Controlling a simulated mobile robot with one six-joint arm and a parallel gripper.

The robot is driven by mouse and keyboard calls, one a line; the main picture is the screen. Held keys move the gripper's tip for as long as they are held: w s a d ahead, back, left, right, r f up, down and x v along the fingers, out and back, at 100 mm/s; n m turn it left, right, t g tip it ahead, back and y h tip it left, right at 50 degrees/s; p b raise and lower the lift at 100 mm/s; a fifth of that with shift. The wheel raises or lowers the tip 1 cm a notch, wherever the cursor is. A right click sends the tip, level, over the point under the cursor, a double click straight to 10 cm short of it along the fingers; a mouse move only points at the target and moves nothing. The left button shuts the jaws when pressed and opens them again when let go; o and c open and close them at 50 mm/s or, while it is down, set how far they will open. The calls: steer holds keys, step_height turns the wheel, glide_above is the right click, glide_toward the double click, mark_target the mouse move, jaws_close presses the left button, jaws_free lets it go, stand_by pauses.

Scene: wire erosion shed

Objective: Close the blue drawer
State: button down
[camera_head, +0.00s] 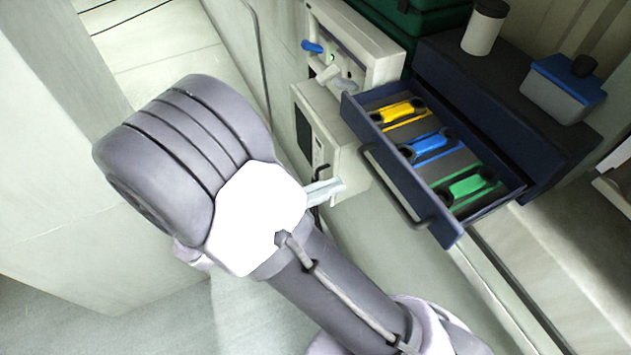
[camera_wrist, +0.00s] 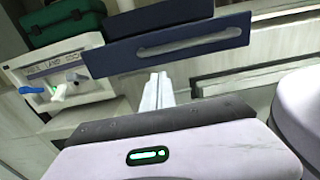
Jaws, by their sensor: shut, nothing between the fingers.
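The blue drawer (camera_head: 456,232) stands pulled out of its dark blue cabinet (camera_head: 560,150) in the head view. It holds a yellow, a blue and a green tool in separate places. A grey bar handle (camera_head: 392,190) runs along its front. In the wrist view the drawer front (camera_wrist: 215,36) and its long handle (camera_wrist: 190,43) lie across the upper part. My gripper (camera_head: 338,187) is shut and empty, to the left of the drawer front. In the wrist view my gripper's fingers (camera_wrist: 157,85) point toward the drawer front, below the handle. I see no clear contact.
A white machine (camera_head: 350,45) with blue and grey knobs stands left of the drawer. A dark green case (camera_head: 425,15) is behind it. A white cup with a dark lid (camera_head: 483,30) and a grey box with a blue lid (camera_head: 560,90) stand on the cabinet.

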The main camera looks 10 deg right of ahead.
mark_target(381, 166)
steer(key=x, duration=0.8)
steer(key=shift+w+d, duration=0.1)
steer(key=shift+d, duration=0.15)
steer(key=shift+d, duration=0.1)
